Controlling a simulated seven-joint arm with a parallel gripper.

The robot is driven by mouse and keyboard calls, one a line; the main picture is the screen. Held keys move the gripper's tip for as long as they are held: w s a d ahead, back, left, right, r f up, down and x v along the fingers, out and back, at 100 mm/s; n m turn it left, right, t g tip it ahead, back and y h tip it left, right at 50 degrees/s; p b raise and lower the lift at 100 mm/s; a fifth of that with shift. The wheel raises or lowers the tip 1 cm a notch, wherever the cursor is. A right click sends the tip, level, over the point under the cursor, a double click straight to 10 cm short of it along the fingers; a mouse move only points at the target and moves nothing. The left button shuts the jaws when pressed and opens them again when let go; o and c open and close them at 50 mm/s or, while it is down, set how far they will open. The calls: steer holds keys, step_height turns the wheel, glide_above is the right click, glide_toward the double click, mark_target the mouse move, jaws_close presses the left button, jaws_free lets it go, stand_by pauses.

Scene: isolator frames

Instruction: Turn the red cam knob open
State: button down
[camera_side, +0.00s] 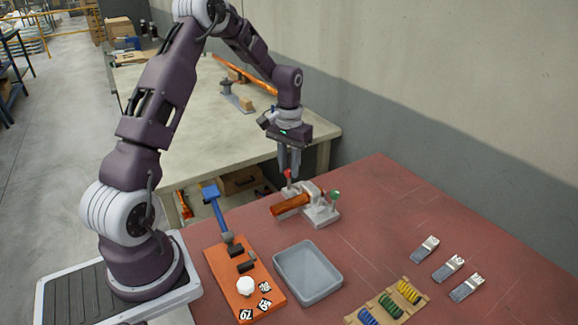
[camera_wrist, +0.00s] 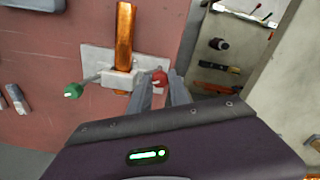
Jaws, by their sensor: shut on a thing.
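The red cam knob (camera_side: 288,174) is at the left end of a light grey isolator frame (camera_side: 324,212) on the red table. It also shows in the wrist view (camera_wrist: 159,79), at the fingertips. My gripper (camera_side: 288,170) points down from above and is shut on the red knob. A green knob (camera_side: 335,196) is at the frame's other end; it shows at the left in the wrist view (camera_wrist: 73,90). An orange-brown bar (camera_side: 290,205) lies through the frame between the two knobs. The fingers partly hide the red knob.
A grey bin (camera_side: 308,272) stands in front of the frame. An orange board (camera_side: 237,275) with a blue-handled lever (camera_side: 214,200) is to its left. A rack of coloured coils (camera_side: 388,304) and several metal clips (camera_side: 447,267) lie at the right. Red table right of the frame is clear.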

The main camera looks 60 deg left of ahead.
steer(key=m, duration=1.6)
steer(key=shift+m, duration=0.4)
steer(key=m, duration=0.6)
steer(key=shift+r, duration=0.1)
steer(key=c, duration=1.2)
jaws_free()
